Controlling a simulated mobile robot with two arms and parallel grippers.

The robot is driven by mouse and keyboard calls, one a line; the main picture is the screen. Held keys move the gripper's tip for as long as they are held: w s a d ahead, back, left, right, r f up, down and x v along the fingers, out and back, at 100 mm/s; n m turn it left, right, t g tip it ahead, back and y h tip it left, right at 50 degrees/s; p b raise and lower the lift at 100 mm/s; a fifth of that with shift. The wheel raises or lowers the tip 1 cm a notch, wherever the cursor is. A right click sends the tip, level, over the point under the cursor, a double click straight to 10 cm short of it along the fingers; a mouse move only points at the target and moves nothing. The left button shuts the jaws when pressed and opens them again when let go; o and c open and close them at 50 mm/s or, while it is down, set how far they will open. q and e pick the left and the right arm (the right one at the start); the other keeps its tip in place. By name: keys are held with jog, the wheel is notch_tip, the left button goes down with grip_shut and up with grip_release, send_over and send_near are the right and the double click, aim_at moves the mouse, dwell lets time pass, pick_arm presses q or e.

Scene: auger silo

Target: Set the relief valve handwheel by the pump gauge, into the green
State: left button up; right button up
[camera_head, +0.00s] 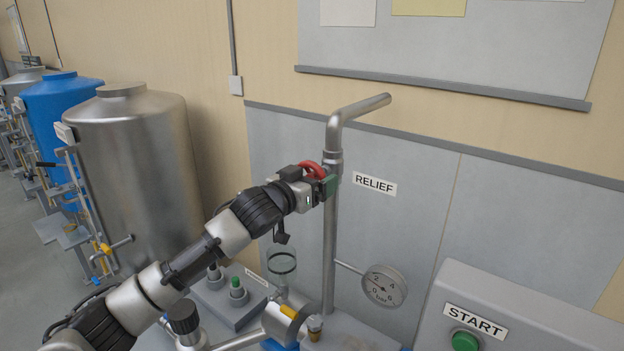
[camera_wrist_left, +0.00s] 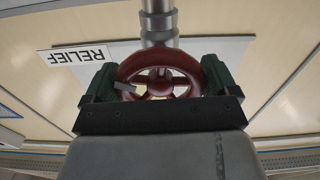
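The red relief handwheel (camera_head: 313,169) sits on the vertical grey pipe, left of the RELIEF label. In the left wrist view, the handwheel (camera_wrist_left: 160,76) shows its rim, spokes and hub. My left gripper (camera_head: 318,187) is at the wheel. Its two green fingers stand on opposite sides of the rim in the left wrist view (camera_wrist_left: 160,82) and appear to press on it. The round pump gauge (camera_head: 384,286) is low on the right of the pipe, marked in bar. Its needle and green band are too small to read. My right gripper is out of view.
The vertical pipe (camera_head: 330,245) rises behind the gripper and bends right at the top. A grey box with a green START button (camera_head: 465,341) stands at the lower right. A steel tank (camera_head: 135,170) and a blue tank (camera_head: 60,105) stand left.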

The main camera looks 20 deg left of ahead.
pick_arm(q)
jog(key=m+p, duration=0.2)
jog(key=m, duration=0.1)
jog(key=shift+r, duration=0.15)
jog(key=m+p, duration=0.3)
jog(key=m, duration=0.2)
jog(key=shift+a+m, duration=0.1)
jog(key=shift+m, duration=0.3)
jog(key=m+p, duration=0.2)
jog(key=m, duration=0.3)
jog(key=shift+p, duration=0.35)
jog(key=shift+m+p, duration=0.6)
jog(key=shift+m, duration=1.5)
jog(key=o, duration=0.7)
jog(key=shift+c, duration=0.2)
